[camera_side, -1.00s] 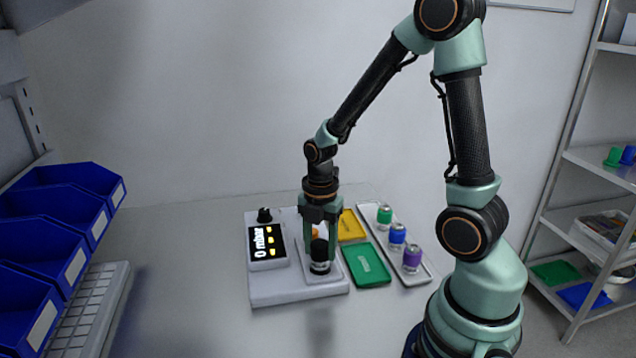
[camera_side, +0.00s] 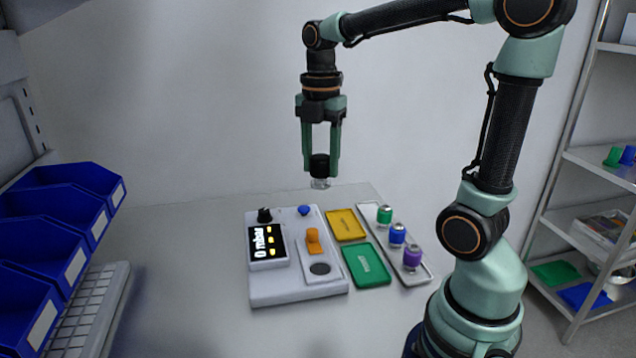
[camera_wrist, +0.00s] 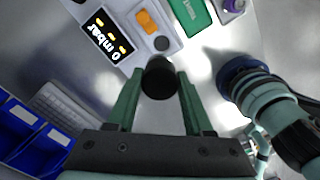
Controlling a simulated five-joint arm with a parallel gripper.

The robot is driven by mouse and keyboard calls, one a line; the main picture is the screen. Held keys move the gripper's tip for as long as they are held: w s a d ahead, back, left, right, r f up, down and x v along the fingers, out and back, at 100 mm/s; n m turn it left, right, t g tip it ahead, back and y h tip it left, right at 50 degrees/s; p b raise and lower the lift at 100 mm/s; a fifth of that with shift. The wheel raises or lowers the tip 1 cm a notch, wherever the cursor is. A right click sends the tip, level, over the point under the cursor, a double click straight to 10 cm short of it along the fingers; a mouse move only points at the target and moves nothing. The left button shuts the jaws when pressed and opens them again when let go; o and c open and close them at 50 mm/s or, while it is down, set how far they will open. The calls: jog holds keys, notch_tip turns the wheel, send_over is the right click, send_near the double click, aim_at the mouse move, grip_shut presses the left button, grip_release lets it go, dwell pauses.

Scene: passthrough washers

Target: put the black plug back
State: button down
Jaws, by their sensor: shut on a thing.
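My gripper (camera_side: 320,165) is shut on the black plug (camera_side: 319,163), which has a black top and a clear or metallic lower end. It holds the plug upright, high above the white device (camera_side: 282,290). In the wrist view the plug (camera_wrist: 158,80) sits between my green fingers and hides what lies under it. A dark round spot (camera_side: 320,269), which looks like an opening, shows on the front right plate of the device. The same spot shows just beyond the plug in the wrist view (camera_wrist: 161,44).
The device carries a lit display (camera_side: 267,245), a black knob (camera_side: 264,215), a blue knob (camera_side: 304,210) and an orange part (camera_side: 313,240). Right of it lie yellow (camera_side: 346,225) and green (camera_side: 367,265) trays. A white tray (camera_side: 425,275) holds green, blue and purple plugs. Blue bins (camera_side: 45,260) stand left.

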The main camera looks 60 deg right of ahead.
jog(key=w+d+m, duration=0.4)
jog(key=d+m, duration=0.1)
jog(key=d, duration=1)
jog(key=s+d+f+m, duration=0.1)
jog(key=d+f+m, duration=0.1)
jog(key=d, duration=0.6)
jog(key=s+d+f+m, duration=0.1)
jog(key=s+d+m, duration=0.1)
jog(key=d, duration=0.6)
notch_tip(320, 180, down, 20)
jog(key=shift+w+a+r, duration=0.1)
jog(key=shift+w, duration=0.05)
jog(key=shift+c, duration=1.4)
grip_release()
